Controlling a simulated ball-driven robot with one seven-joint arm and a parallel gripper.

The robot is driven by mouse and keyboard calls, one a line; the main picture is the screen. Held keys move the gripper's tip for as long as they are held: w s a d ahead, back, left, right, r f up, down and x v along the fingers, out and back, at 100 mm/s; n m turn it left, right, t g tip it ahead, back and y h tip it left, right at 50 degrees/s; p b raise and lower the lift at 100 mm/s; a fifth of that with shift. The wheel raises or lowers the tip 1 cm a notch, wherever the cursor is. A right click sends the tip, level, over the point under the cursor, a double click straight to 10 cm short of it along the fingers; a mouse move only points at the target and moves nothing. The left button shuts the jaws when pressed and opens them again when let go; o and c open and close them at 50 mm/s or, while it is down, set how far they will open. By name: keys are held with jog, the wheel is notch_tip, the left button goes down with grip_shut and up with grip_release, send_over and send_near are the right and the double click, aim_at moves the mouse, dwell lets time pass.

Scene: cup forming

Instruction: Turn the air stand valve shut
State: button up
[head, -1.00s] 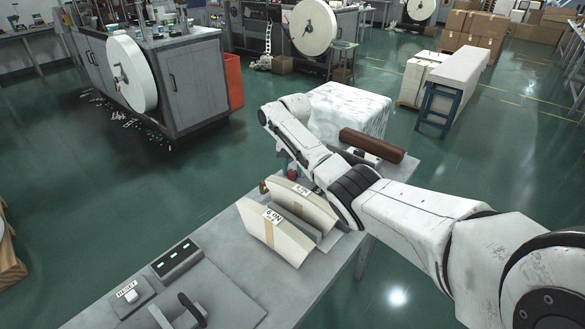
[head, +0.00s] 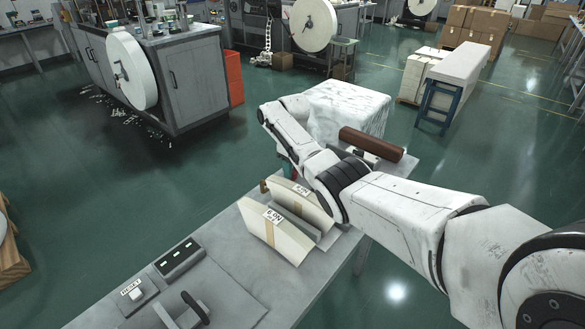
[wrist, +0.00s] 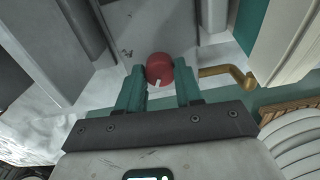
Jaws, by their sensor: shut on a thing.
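The air stand valve shows in the wrist view as a round red knob (wrist: 159,68) with a white mark on its near side. A bent brass-coloured pipe (wrist: 228,74) sits to its right. My gripper (wrist: 160,82) has its two green fingers on either side of the knob and is shut on it. The white mark points toward the lower left, toward my gripper. In the head view my gripper is mostly hidden behind my own wrist at the table's far end, and the knob is not clearly visible there.
A grey table (head: 225,262) runs under my arm. Cream paper stacks (head: 272,238) with labels stand close to my wrist. A brown roll (head: 372,144) and a white wrapped block (head: 345,110) lie beyond. A control box (head: 178,258) sits at the near left.

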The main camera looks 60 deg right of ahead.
jog(key=n, duration=0.5)
jog(key=shift+n, duration=0.4)
dwell(0.4)
jog(key=o, duration=1)
jog(key=shift+o, duration=0.2)
notch_tip(320, 180, up, 11)
jog(key=shift+d, duration=0.15)
jog(key=shift+f, duration=0.1)
